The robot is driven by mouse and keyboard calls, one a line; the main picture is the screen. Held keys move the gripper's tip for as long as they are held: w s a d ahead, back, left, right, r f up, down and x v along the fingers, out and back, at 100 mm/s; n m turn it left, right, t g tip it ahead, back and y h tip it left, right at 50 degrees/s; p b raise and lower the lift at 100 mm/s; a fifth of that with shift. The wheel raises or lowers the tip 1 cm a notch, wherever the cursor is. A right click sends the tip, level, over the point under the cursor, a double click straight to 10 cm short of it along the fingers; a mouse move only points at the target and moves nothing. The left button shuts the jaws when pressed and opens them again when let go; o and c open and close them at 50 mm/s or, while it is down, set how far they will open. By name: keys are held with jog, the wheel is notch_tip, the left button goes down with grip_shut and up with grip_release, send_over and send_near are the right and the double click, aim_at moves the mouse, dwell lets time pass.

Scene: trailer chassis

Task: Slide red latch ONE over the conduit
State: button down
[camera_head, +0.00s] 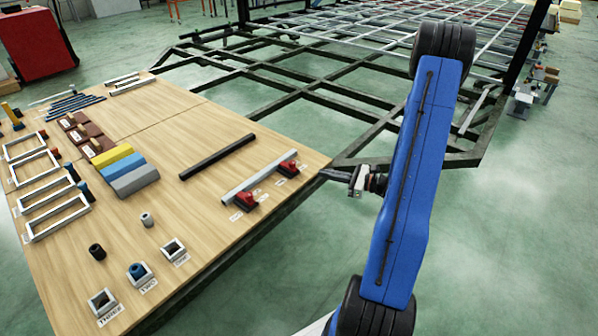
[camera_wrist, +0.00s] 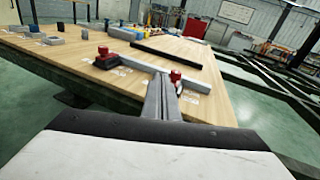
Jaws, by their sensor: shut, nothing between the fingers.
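Two red latches on dark bases sit by a light grey conduit (camera_head: 255,179) on the wooden table. One latch (camera_head: 245,200) is at the conduit's near end and the other (camera_head: 288,168) near its far end. Their white labels are too small to read, so I cannot tell which is ONE. My gripper (camera_head: 325,174) is shut and empty at the table's right edge, apart from the far-end latch. In the wrist view my shut fingers (camera_wrist: 162,97) point toward a latch (camera_wrist: 175,76) and partly cover the area below it. The other latch (camera_wrist: 102,51) is further left.
A black bar (camera_head: 218,157) lies left of the conduit. Yellow, grey and blue blocks (camera_head: 131,175), square sockets (camera_head: 174,250) and frames (camera_head: 52,200) stand further left. The trailer chassis (camera_head: 330,75) is behind the table. Bare wood lies around the black bar.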

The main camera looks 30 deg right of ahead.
aim_at(295, 163)
jog(key=d+f+m, duration=0.1)
jog(key=d+f+m+t+h, duration=0.1)
jog(key=d+f+h, duration=0.1)
jog(key=shift+s+d+f+m+t, duration=0.2)
jog(key=shift+s+f+m+t, duration=0.1)
jog(key=shift+f+m+t, duration=0.1)
jog(key=x, duration=1.4)
jog(key=shift+a, duration=0.1)
jog(key=x, duration=0.4)
jog(key=shift+w+d+r, duration=0.15)
jog(key=shift+w+d, duration=0.1)
jog(key=shift+w, duration=0.15)
jog(key=shift+d+r, duration=0.1)
